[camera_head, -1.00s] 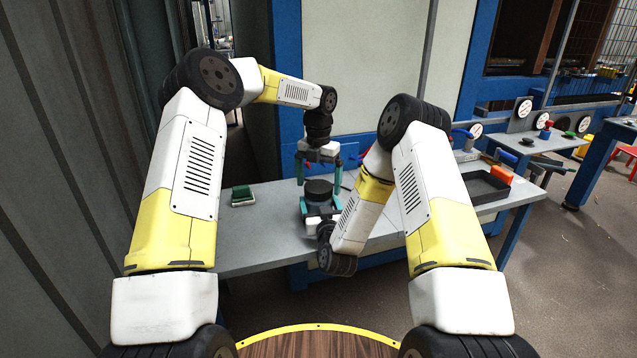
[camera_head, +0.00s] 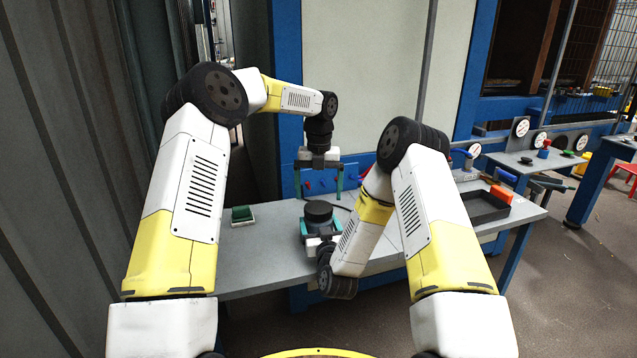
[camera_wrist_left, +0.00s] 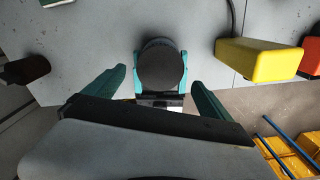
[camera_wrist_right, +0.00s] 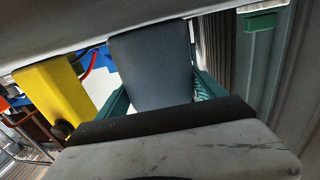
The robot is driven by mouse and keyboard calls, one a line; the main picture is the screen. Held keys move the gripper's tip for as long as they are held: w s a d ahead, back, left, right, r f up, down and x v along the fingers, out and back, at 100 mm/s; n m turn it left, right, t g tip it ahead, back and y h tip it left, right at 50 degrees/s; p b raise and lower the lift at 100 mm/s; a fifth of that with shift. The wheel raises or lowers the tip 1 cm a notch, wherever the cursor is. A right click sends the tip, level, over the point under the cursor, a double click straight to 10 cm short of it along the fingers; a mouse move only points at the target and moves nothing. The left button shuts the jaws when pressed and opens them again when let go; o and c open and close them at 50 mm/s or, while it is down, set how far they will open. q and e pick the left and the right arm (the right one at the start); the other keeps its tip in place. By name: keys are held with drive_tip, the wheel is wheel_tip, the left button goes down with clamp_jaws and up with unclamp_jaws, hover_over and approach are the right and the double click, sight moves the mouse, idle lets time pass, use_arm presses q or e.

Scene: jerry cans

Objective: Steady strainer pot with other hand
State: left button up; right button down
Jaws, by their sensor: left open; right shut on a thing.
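The strainer pot (camera_head: 318,211) is a dark, upright cylinder on the grey workbench. My right gripper (camera_head: 318,232) is shut on it from the near side, with its teal fingers at the pot's sides. In the right wrist view the pot (camera_wrist_right: 152,65) fills the space between the fingers. My left gripper (camera_head: 320,194) points down above the pot, open and empty, with its fingers spread to either side. In the left wrist view the round dark top of the pot (camera_wrist_left: 161,65) shows between the open fingers, apart from them. The pot's lower part is partly hidden by my right gripper.
A green sponge-like block (camera_head: 242,214) lies on the bench (camera_head: 255,260) at the left. A black tray (camera_head: 482,213) and an orange block (camera_head: 501,194) are at the right. A yellow object (camera_wrist_left: 262,60) shows beside the pot in the left wrist view.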

use_arm(q)
drive_tip(key=n, duration=0.7)
drive_tip(key=shift+s, duration=0.1)
drive_tip(key=n, duration=1.1)
drive_tip(key=shift+s+r, duration=0.1)
drive_tip(key=n, duration=0.7)
drive_tip(key=shift+r, duration=0.2)
drive_tip(key=n, duration=0.4)
drive_tip(key=shift+r+n, duration=0.2)
drive_tip(key=shift+n, duration=0.2)
drive_tip(key=n, duration=0.6)
drive_tip(key=shift+r+n, duration=0.35)
drive_tip(key=shift+n, duration=0.05)
drive_tip(key=n, duration=0.3)
drive_tip(key=r+n, duration=0.1)
drive_tip(key=n, duration=0.2)
drive_tip(key=shift+n, duration=0.3)
drive_tip(key=n, duration=0.5)
drive_tip(key=shift+w+r+n, duration=0.3)
drive_tip(key=shift+r+n, duration=0.05)
drive_tip(key=shift+n, duration=0.05)
